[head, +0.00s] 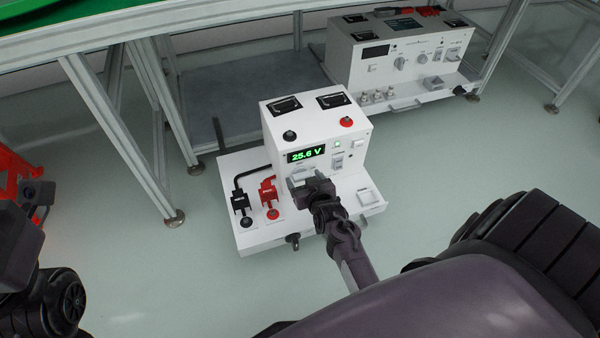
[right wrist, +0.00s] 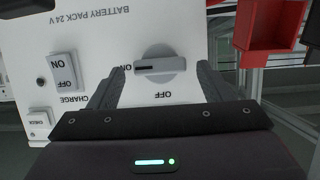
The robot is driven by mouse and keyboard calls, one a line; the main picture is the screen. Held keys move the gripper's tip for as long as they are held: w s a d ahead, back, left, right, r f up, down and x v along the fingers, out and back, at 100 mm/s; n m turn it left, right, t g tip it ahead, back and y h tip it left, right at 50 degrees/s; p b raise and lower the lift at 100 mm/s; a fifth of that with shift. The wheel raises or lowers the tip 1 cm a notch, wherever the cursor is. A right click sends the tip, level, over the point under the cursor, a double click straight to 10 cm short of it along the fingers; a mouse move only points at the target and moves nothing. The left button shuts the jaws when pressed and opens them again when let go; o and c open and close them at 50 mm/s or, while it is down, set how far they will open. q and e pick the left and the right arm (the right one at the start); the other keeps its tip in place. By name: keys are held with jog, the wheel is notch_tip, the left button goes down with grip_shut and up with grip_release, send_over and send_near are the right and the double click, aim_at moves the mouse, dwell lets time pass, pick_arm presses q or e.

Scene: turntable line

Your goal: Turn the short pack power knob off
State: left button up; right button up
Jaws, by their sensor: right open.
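The short pack (head: 348,153) is a white box on a low base. Its green display (head: 305,155) reads 25.6 V and a small green light glows above the front switches. In the right wrist view, upside down, the grey round power knob (right wrist: 160,66) has its bar level and its dark mark toward ON; OFF is printed at a quarter turn from it. My right gripper (head: 308,183) is at the pack's front and hides most of the knob in the head view. Its open fingers (right wrist: 160,80) stand on either side of the knob, apparently not touching it. My left gripper is not clearly visible.
A charge switch (right wrist: 62,71) and a check button (right wrist: 39,117) sit beside the knob. Black (head: 241,203) and red (head: 268,191) connectors stand on the base at left. A longer white unit (head: 400,55) stands behind. Table legs (head: 120,130) rise at left.

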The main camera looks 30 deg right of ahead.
jog(key=shift+w+f, duration=0.1)
jog(key=shift+w, duration=0.05)
jog(key=shift+c, duration=0.2)
jog(key=c, duration=0.9)
jog(key=shift+c, duration=0.2)
